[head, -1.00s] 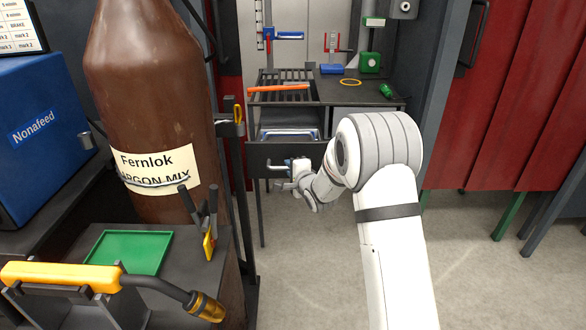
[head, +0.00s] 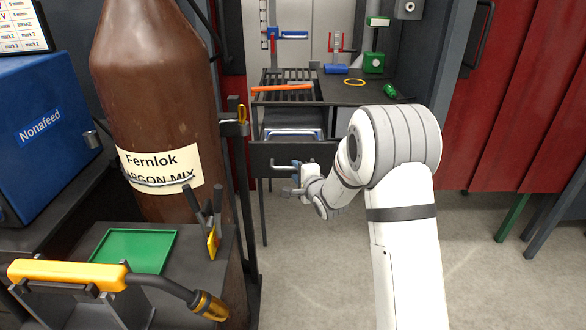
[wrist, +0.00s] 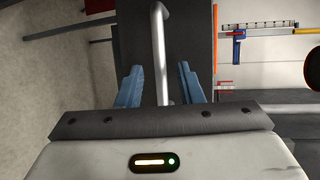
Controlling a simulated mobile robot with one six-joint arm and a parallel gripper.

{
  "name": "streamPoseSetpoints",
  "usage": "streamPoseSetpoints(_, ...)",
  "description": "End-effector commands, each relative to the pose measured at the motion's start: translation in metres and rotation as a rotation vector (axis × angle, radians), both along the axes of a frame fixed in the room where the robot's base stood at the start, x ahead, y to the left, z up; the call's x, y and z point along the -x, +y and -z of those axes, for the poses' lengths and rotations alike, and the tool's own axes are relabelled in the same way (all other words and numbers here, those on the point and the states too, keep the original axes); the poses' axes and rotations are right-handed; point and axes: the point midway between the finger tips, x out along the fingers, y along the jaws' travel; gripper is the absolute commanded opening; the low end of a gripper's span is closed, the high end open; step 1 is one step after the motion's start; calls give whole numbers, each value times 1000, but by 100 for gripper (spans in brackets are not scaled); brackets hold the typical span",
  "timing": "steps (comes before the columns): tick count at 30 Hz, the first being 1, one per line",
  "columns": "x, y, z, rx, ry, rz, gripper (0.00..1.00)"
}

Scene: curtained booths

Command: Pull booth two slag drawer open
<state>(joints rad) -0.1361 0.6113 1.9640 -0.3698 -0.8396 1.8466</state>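The slag drawer (head: 262,158) is a dark-fronted drawer under the slatted table. It stands partly out, with a pale pan (head: 292,134) showing behind its front. Its silver bar handle (head: 279,163) is on the front face, and the handle (wrist: 160,50) also shows in the wrist view. My gripper (head: 295,180) is at the drawer front beside the handle. In the wrist view, the blue fingers of my gripper (wrist: 160,75) are apart, one on each side of the bar, with gaps on both sides. I cannot tell how deep the bar lies between them.
A brown gas cylinder (head: 150,90) and a cart with a green tray (head: 130,250) stand at left. Red curtains (head: 530,100) hang at right.

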Motion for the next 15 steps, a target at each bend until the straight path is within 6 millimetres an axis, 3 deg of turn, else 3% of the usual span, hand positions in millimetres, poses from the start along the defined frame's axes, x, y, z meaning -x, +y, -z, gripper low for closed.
streamPoseSetpoints(6, 30, -13, -7, 0, 0, 0, 34)
streamPoseSetpoints(15, 38, -16, -8, 0, 0, -1, 34)
